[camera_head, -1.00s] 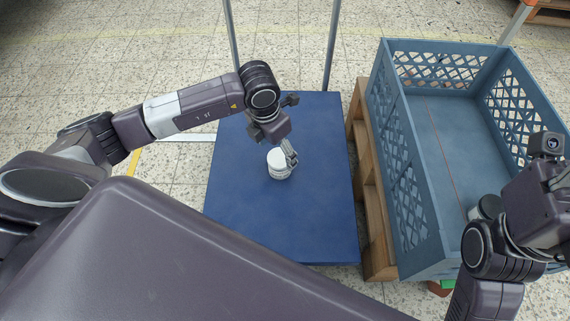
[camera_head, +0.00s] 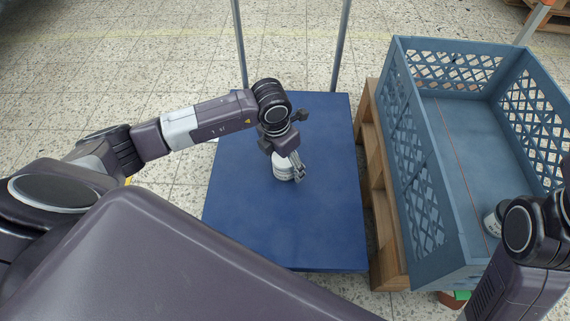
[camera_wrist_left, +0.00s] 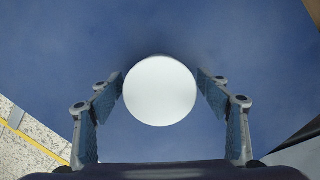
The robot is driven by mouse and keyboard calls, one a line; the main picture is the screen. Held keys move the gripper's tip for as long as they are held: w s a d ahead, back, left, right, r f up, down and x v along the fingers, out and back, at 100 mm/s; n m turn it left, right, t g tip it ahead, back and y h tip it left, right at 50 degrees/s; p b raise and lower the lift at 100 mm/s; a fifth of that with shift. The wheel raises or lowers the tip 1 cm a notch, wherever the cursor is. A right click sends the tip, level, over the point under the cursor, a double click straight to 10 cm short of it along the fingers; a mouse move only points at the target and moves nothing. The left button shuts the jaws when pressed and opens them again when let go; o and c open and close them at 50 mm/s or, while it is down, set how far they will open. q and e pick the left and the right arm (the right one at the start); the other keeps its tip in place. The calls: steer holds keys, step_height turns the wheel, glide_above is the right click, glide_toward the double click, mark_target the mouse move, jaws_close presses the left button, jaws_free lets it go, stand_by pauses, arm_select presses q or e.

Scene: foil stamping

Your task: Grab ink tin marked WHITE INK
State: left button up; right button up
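A white round tin (camera_head: 284,167) stands upright on the blue table top; any lettering on it is too small to read. In the left wrist view its plain white lid (camera_wrist_left: 160,91) sits midway between the fingers. My left gripper (camera_head: 299,168) is over the tin from above. In the left wrist view the left gripper (camera_wrist_left: 160,85) is open, one finger close at each side of the tin; contact is not clear. My right arm is at the lower right, with its gripper out of view.
The blue table (camera_head: 270,235) is otherwise clear. To its right, a blue lattice crate (camera_head: 412,170) stands on a wooden pallet (camera_head: 377,190). Another light tin (camera_head: 493,218) is in the crate, partly hidden by my right arm. Two metal posts rise behind the table.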

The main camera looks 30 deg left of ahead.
arm_select(q)
steer(key=c, duration=1.3)
steer(key=shift+c, duration=0.6)
steer(key=shift+r, duration=0.15)
